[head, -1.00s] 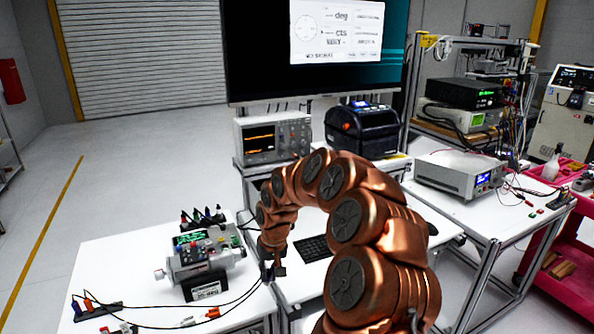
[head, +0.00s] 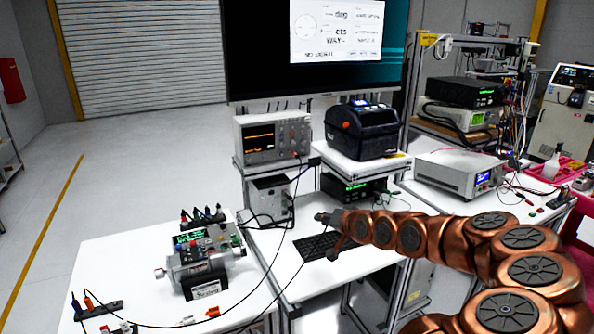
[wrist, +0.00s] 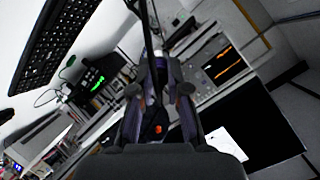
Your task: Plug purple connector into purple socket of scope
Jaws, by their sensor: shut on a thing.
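The scope (head: 276,139), a grey box with an orange-traced screen, stands on a raised shelf below the big monitor. It also shows in the wrist view (wrist: 222,62), tilted, beyond the fingers. My gripper (head: 322,217) is above the lower white table, in front of and below the scope. In the wrist view my gripper (wrist: 158,72) is shut on a small connector (wrist: 157,53) with a dark cable. Only part of the connector shows between the fingers, and its purple colour is hard to make out. I cannot make out the purple socket.
A black label printer (head: 362,130) stands right of the scope. A keyboard (head: 318,246) lies below my gripper. The servo rig (head: 205,262) stands on the left table (head: 120,260). Black cables cross the gap between the tables. The bench supply (head: 460,172) stands at right.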

